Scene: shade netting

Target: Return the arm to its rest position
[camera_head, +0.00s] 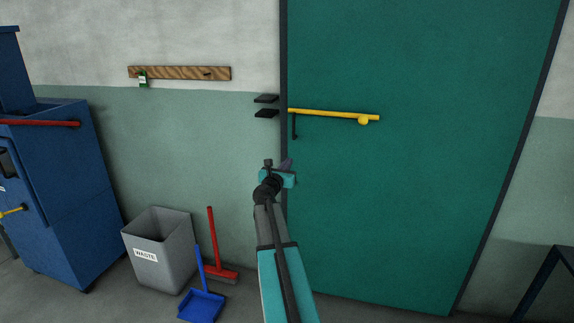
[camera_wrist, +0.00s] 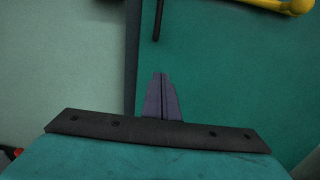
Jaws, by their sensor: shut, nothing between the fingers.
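My gripper (camera_head: 287,164) is at the end of my raised teal and grey arm, in front of the left edge of a green door (camera_head: 420,190). In the wrist view my gripper (camera_wrist: 161,76) shows its two grey fingers side by side, shut and empty. A yellow bar handle (camera_head: 335,115) on the door lies above and to the right of the gripper, apart from it. The yellow handle also shows at the top right of the wrist view (camera_wrist: 285,5). A thin black rod (camera_wrist: 158,20) hangs just above the fingertips there.
A blue cabinet (camera_head: 65,190) with a red handle stands at the left. A grey waste bin (camera_head: 160,240), a red broom (camera_head: 213,240) and a blue dustpan (camera_head: 201,305) stand on the floor left of my arm. A wooden rail (camera_head: 180,73) and black brackets (camera_head: 266,99) are on the wall.

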